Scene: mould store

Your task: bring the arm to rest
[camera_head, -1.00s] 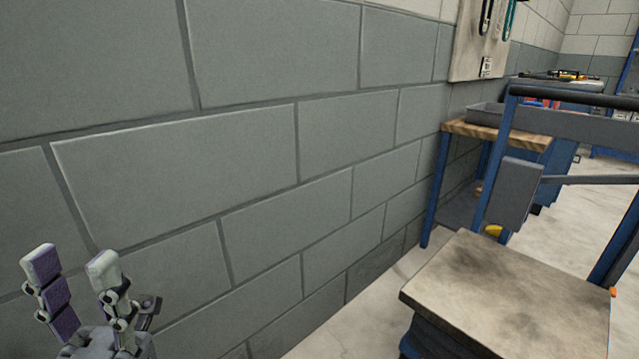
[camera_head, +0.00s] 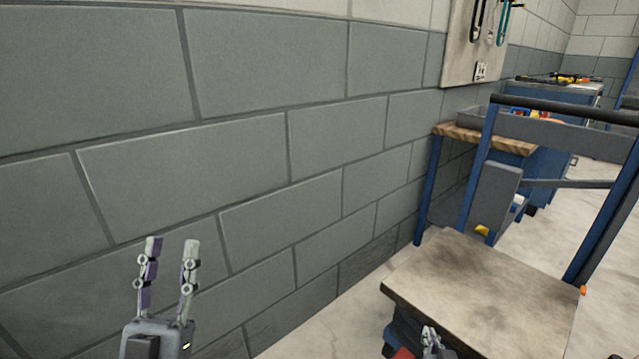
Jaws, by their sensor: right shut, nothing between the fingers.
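My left gripper (camera_head: 172,246) is at the lower left, in front of the grey block wall. Its two fingers point up and stand apart, with nothing between them. My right gripper (camera_head: 430,334) shows only in part at the bottom edge, in front of the near side of the lift cart's platform. Its fingers are together and hold nothing. The rest of the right arm is out of view.
The grey block wall (camera_head: 190,170) fills the left and middle. The blue lift cart's worn platform (camera_head: 480,295) is at the lower right. Behind it stand a wood-topped bench (camera_head: 485,138) and a tool board (camera_head: 470,50). Concrete floor shows at right.

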